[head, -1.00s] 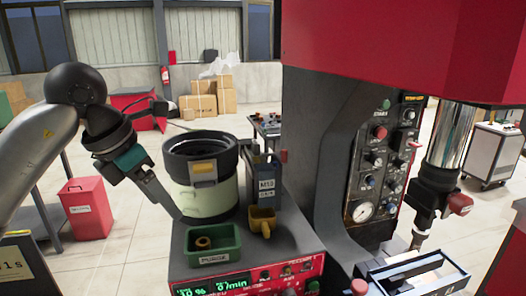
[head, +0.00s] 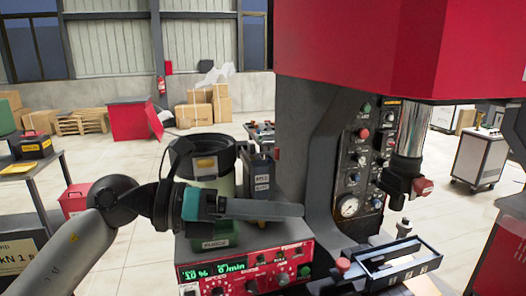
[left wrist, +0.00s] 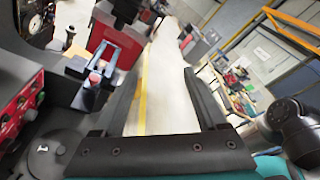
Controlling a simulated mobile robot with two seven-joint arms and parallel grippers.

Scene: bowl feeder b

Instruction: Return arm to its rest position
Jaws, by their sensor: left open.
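My left arm enters the head view from the lower left. Its left gripper (head: 300,210) points to the right, roughly level, in front of the bowl feeder (head: 222,182) and above the red control panel. The gripper is seen edge-on there. In the left wrist view its two dark fingers (left wrist: 163,72) stand wide apart with nothing between them. My right gripper does not show.
The red press (head: 375,40) with its control column stands just right of the gripper. A dark tray fixture (head: 402,262) lies at the lower right. The control panel (head: 250,270) is below the gripper.

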